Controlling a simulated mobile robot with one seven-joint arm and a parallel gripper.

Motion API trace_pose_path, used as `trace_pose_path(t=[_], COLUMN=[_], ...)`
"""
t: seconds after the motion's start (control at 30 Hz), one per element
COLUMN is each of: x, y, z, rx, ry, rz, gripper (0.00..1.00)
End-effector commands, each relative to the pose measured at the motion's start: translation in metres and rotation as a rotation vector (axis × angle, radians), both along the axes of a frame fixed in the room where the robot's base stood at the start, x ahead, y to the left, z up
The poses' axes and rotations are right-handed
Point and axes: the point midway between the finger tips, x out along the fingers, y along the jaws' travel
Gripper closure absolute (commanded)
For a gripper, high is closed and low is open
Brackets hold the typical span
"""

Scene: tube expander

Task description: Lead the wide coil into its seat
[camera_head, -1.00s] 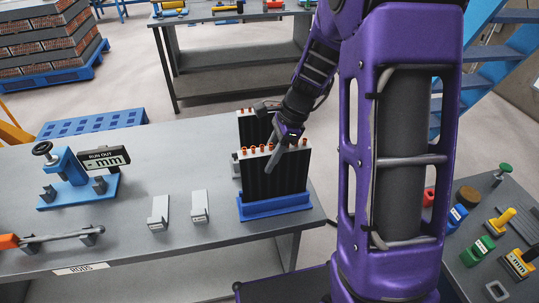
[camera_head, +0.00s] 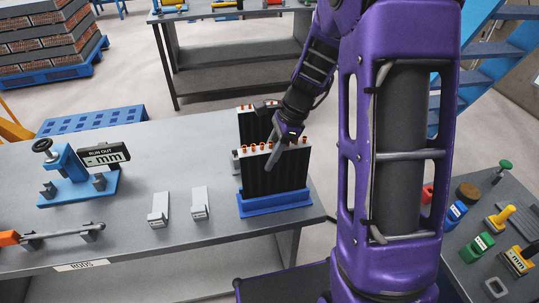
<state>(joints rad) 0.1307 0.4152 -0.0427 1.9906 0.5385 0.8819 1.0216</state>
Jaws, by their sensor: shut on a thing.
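The wide coil (camera_head: 262,178) is a black finned block with a light top edge and a row of copper tube ends. It stands upright over a blue seat (camera_head: 275,203) near the right end of the grey table. Its lower edge meets the seat's rim in this view, but I cannot tell whether it is fully down. My gripper (camera_head: 276,156) comes from above and is shut on the coil's top edge towards its right side. One grey finger shows on the near face; the far finger is hidden.
A second black coil (camera_head: 247,122) stands just behind. Two grey blocks (camera_head: 159,208) (camera_head: 200,203) are to the left on the table. Farther left are a blue run-out gauge (camera_head: 70,178) and a rod on supports (camera_head: 60,236). A tool table (camera_head: 478,275) is at the right.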

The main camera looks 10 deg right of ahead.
Motion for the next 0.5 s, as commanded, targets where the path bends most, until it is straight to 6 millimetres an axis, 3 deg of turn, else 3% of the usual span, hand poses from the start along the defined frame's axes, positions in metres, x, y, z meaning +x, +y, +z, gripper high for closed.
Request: trace_pose_path(t=[0.03,0.13,0.5], x=[0.0007,0.0006,0.0001], y=[0.0001,0.0001,0.0], z=[0.0012,0.001,0.0002], rx=[0.0,0.0,0.0], ry=[-0.002,-0.002,0.0], rz=[0.0,0.0,0.0], gripper=[0.58,0.41,0.41])
